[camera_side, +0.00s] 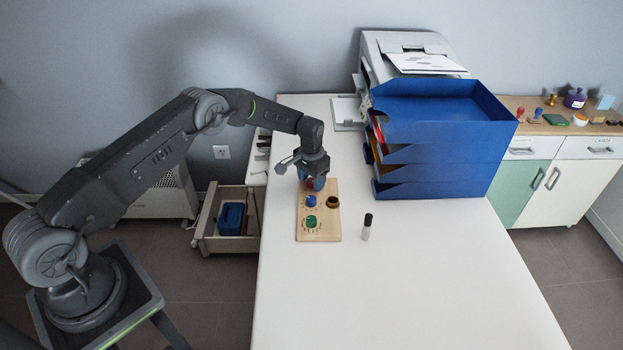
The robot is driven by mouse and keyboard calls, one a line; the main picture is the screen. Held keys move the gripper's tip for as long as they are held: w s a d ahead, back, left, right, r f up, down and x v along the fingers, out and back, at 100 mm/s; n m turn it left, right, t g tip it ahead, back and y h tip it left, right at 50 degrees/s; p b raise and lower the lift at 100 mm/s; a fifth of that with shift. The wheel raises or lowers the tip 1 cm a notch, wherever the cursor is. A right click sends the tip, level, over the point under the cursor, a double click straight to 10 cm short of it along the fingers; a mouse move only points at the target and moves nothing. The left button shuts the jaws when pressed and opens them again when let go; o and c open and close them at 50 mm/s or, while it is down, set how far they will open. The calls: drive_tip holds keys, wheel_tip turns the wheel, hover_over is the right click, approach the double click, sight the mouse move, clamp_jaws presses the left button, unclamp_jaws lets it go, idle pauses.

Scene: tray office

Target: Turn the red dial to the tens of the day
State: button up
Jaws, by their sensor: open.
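A wooden board (328,231) lies on the white table and carries several dials. The red dial (310,184) is at the board's far end, partly hidden by my gripper. A blue dial (311,201) sits just in front of it and a green dial (311,221) is at the near end. My gripper (309,180) is open and points down right at the red dial. I cannot tell whether its fingers touch the dial. The markings around the dials are too small to read.
A brown round piece (333,202) sits on the board's right side. A small dark-capped bottle (367,227) stands right of the board. Blue stacked trays (440,150) and a printer (405,55) stand behind. The front of the table (400,290) is clear. An open drawer (228,243) is at left.

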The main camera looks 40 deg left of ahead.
wheel_tip(320, 180, up, 14)
idle(0.5)
drive_tip(key=shift+f, duration=0.1)
wheel_tip(320, 180, up, 12)
drive_tip(key=t, duration=0.1)
hover_over(312, 180)
drive_tip(key=s+d, duration=0.3)
drive_tip(key=s, duration=0.2)
drive_tip(key=s+d+r+t, duration=0.2)
drive_tip(key=s+d+r, duration=0.1)
drive_tip(key=s+r, duration=0.75)
drive_tip(key=s+d+t, duration=0.1)
drive_tip(key=s, duration=1)
drive_tip(key=s+d+f+t, duration=0.1)
drive_tip(key=s, duration=1.1)
drive_tip(key=shift+s+d+f+t, duration=0.25)
drive_tip(key=shift+d+f+t, duration=0.05)
drive_tip(key=shift+d, duration=0.05)
